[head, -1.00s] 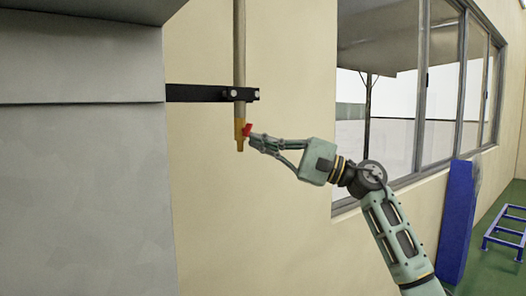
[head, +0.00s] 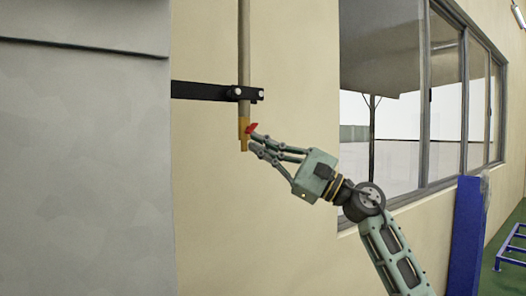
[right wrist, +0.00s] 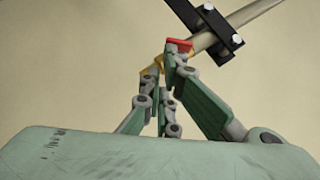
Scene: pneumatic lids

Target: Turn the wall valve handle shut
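The wall valve is a brass body (head: 243,132) at the lower end of a vertical pipe, with a small red handle (head: 253,127) on its right side. My right gripper (head: 257,144) reaches in from the right, its fingertips just below and at the handle. In the right wrist view the red handle (right wrist: 179,44) shows at the tip of the right-hand finger, which partly hides it. The fingers converge there with small gaps between them, and the brass (right wrist: 160,62) shows behind them. Whether they grip the handle is not clear. My left gripper is out of view.
A black bracket (head: 205,91) holds the pipe (head: 244,45) above the valve. A large grey box-like block (head: 85,170) stands at the left. Right of my arm are a window (head: 385,120), a blue panel (head: 466,235) and a blue frame (head: 512,250). The wall below the valve is clear.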

